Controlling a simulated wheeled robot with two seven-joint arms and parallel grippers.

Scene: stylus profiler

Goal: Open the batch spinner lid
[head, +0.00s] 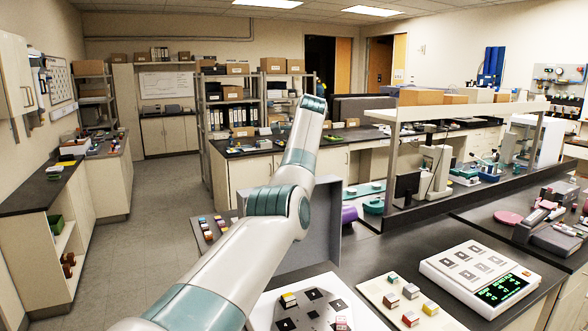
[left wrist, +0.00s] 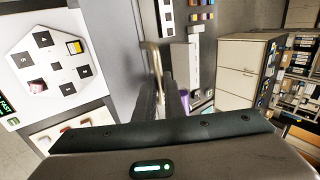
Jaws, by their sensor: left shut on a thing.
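The batch spinner's grey lid (head: 322,245) stands raised, roughly upright, behind the white spinner plate (head: 274,309) in the head view. The plate has several black square spots, one yellow-topped sample (head: 288,300) and a pinkish one at the front. In the left wrist view the lid (left wrist: 115,35) is a grey panel with a tan bar handle (left wrist: 152,55). My left gripper (left wrist: 163,92) is shut on this handle. In the head view my left arm crosses in front of the lid and its gripper is hidden. My right gripper is in neither view.
Right of the spinner are a cream tray (head: 378,288) with several small blocks and a white console (head: 465,255) with a lit green display. A long shelf rack (head: 395,150) stands behind on the bench. The floor at left is clear.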

